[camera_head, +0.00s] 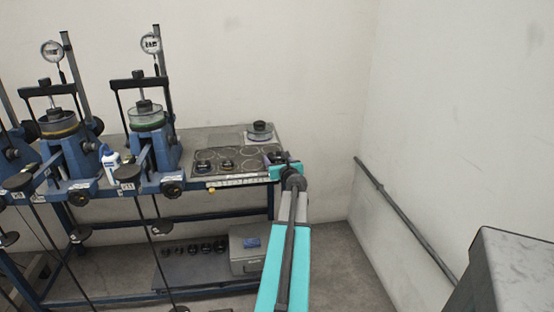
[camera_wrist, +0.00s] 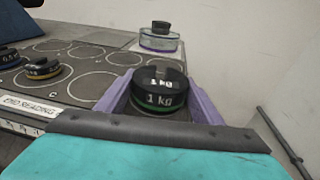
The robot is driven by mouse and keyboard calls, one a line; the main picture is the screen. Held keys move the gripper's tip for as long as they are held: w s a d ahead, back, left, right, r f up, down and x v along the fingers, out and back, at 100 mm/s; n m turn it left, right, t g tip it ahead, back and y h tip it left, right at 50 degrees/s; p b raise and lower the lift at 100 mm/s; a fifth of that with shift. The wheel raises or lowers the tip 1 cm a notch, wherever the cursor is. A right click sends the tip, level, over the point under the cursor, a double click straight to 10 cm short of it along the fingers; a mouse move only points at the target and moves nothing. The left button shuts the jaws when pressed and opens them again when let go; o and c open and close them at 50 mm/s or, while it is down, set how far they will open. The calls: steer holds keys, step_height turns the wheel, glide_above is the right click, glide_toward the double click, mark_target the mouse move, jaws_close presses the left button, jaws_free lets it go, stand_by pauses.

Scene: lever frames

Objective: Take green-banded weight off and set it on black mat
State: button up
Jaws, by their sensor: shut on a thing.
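The green-banded weight (camera_wrist: 158,102) is a black disc marked "1 kg" with a green stripe low on its side. My gripper (camera_wrist: 160,82) is shut on it, with purple fingers on both sides. In the head view my gripper (camera_head: 278,160) is at the right end of the black mat (camera_head: 240,172), and the weight is mostly hidden there. The mat has printed circles and also shows in the wrist view (camera_wrist: 88,52). The weight is at the mat's near right part; I cannot tell whether it touches the mat.
An orange-banded weight (camera_wrist: 42,68) and a blue-banded weight (camera_wrist: 8,56) sit on the mat's left part. A clear dish with a black knob (camera_wrist: 159,40) stands behind. Blue lever frames (camera_head: 155,150) stand left. A grey box (camera_head: 246,250) is on the shelf below.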

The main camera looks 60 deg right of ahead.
steer(key=shift+f+b, duration=0.3)
stand_by(0.6)
steer(key=o, duration=1.7)
steer(key=shift+r, duration=0.1)
steer(key=shift+f, duration=0.2)
steer(key=shift+s+a, duration=0.1)
steer(key=b+v, duration=0.1)
steer(key=v, duration=1.2)
steer(key=shift+s+a+r, duration=0.15)
steer(key=shift+s+a, duration=0.1)
